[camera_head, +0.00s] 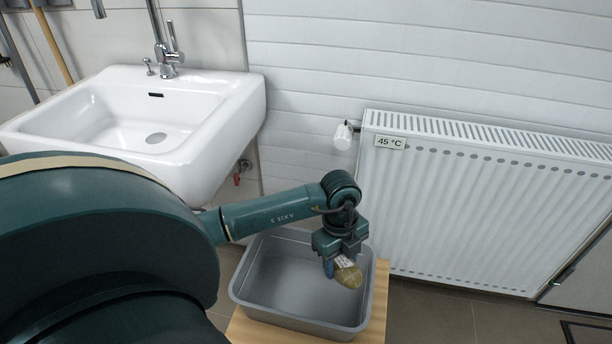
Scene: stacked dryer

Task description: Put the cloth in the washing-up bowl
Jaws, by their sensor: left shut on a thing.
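The washing-up bowl (283,285) is a grey rectangular basin, seen from above, and its visible inside is empty. My left gripper (338,266) points down over the right part of the bowl. It is shut on a small rounded tan thing with a white patch (349,276), which I take to be the cloth bunched up. The cloth hangs from the jaws over the bowl's right side; its exact height above the bowl is hard to tell. My right gripper is not in view.
The bowl stands on a light wooden top (376,318). A white sink (210,135) with a chrome tap (167,50) is at the back left. A white radiator (480,215) with a valve (343,136) stands close behind and right. Tiled floor shows at the lower right.

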